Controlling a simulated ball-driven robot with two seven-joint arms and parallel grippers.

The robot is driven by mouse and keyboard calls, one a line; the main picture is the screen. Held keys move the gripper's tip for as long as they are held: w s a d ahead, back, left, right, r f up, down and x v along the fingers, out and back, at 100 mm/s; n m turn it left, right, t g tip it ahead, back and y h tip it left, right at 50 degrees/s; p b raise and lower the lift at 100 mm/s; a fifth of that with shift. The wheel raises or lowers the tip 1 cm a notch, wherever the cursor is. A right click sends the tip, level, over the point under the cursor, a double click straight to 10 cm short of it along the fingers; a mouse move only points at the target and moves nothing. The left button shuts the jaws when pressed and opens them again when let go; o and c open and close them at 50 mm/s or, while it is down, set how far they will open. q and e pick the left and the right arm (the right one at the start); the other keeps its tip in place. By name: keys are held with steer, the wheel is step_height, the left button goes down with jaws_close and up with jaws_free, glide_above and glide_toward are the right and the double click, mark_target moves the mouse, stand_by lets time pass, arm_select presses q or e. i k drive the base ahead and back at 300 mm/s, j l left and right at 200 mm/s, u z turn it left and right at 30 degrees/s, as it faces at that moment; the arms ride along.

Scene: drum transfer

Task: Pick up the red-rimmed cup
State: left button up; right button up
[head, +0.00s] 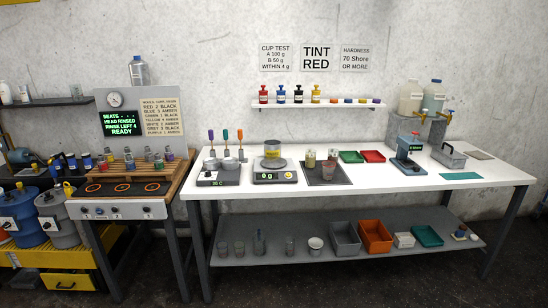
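Several small cups stand on and behind a dark square mat (343,178) near the middle of the white table. A pale cup (310,159) is at the mat's back left. A cup (328,171) with a reddish tint sits nearer the front of the mat, and another pale cup (333,155) is behind it. They are small, and I cannot tell for sure which one has a red rim. Neither of my grippers is in view.
A scale reading 0 g (275,177) holds a clear container (272,157) left of the mat. Green (351,157) and red (372,156) trays lie behind right. A blue-grey device (409,157) stands farther right. The table's front strip looks clear.

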mark_target(328, 171)
steer(key=i+j+z, duration=0.1)
steer(key=i+z, duration=0.2)
steer(key=i, duration=0.25)
steer(key=i+j+z, duration=0.2)
steer(key=i+z, duration=0.15)
steer(key=i, duration=0.15)
steer(key=i+j+z, duration=0.3)
steer(key=i, duration=0.2)
